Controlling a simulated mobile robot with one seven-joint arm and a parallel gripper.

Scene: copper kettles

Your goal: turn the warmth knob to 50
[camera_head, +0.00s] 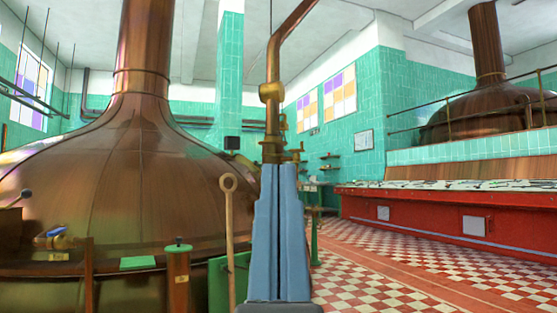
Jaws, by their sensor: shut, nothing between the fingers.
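My gripper (280,170) points up in the middle of the view. Its two blue fingers are pressed together with nothing between them. No part here is readable as the warmth knob, and I see no legible scale. A small green-topped knob (178,245) sits on a brown post (178,278) at lower left, in front of the large copper kettle. A valve with a blue handle (50,233) is at the far left, with a small plate (59,257) below it. My gripper is right of both and touches neither.
The large copper kettle (120,180) fills the left. A wooden rod with a ring top (228,200) stands just left of my gripper. A red bench (420,225) with a cluttered top stands right, a second kettle (480,112) behind. The checkered floor (375,260) is clear.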

